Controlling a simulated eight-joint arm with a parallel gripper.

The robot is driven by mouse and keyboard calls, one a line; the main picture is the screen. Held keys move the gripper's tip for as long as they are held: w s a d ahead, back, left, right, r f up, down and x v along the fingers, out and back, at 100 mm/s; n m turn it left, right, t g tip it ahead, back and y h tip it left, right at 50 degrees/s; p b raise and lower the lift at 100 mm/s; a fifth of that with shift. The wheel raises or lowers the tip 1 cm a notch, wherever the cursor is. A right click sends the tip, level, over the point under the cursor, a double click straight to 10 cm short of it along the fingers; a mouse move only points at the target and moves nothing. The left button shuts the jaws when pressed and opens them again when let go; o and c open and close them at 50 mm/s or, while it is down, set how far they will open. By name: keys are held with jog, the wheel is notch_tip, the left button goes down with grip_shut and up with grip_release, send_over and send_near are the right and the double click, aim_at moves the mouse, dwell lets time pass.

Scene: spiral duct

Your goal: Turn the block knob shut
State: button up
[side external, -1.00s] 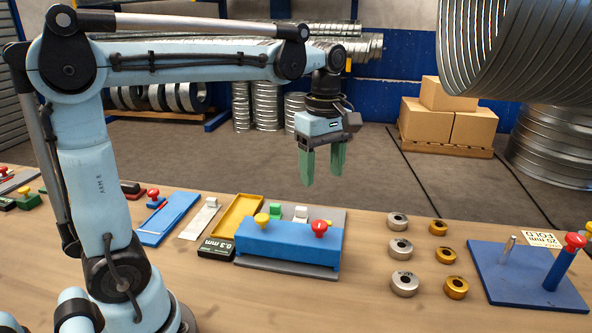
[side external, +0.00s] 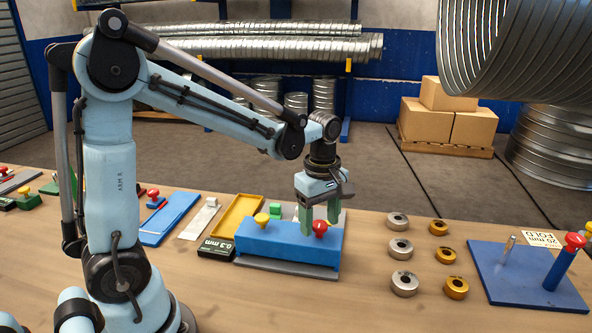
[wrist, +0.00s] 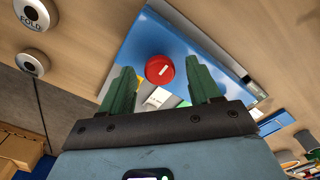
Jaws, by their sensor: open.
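The blue block (side external: 275,240) sits on a grey plate on the bench and carries a red knob (side external: 320,228) at its right end and a yellow knob (side external: 262,220) at its left. My gripper (side external: 321,230) points down with its green fingers close around or just above the red knob in the side view. In the wrist view the red knob (wrist: 159,69) shows a short white line on its top and lies ahead of the gap between the open fingers (wrist: 158,80). I cannot tell whether a finger touches it.
Several silver rings (side external: 400,249) and gold rings (side external: 446,256) lie right of the block. A blue stand (side external: 520,275) with a red-topped post is farther right. Left are a yellow tray (side external: 238,217), a black 0.3 mm block (side external: 217,248) and a blue plate (side external: 167,220).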

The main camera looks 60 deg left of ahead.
jog(key=shift+f, duration=0.1)
jog(key=shift+c, duration=0.4)
jog(key=c, duration=1)
jog(key=shift+o, duration=0.2)
jog(key=shift+m, duration=0.3)
jog(key=m, duration=1.2)
jog(key=shift+m, duration=2.5)
